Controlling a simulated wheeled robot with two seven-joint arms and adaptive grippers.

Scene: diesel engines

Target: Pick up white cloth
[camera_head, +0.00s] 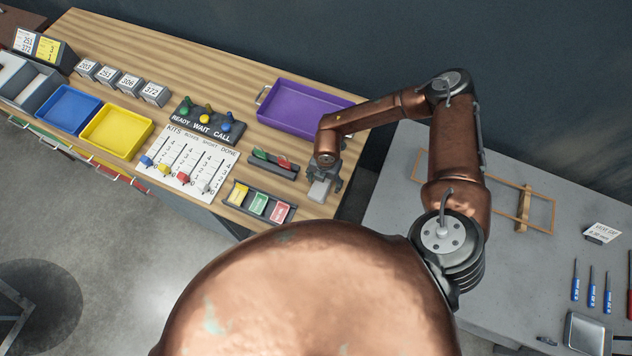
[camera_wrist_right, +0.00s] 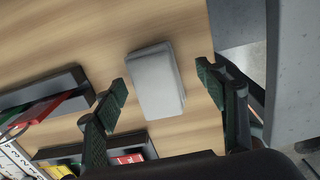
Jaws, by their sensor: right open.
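The white cloth (camera_wrist_right: 156,80) is a folded, pale grey-white rectangular pad lying on the wooden table. In the head view the cloth (camera_head: 319,190) shows at the table's right front corner, partly hidden by my right gripper (camera_head: 325,178). In the right wrist view my right gripper (camera_wrist_right: 160,95) is open, with one dark green finger pad on each side of the cloth. I cannot tell how high the fingertips are above the table. My left gripper is not in view.
Left of the cloth are a dark tray with red and green pieces (camera_head: 272,162) and a tray of coloured cards (camera_head: 259,204). A purple bin (camera_head: 303,108) stands behind. The wooden table (camera_head: 200,60) ends just right of the cloth; a grey table (camera_head: 400,190) lies beyond a gap.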

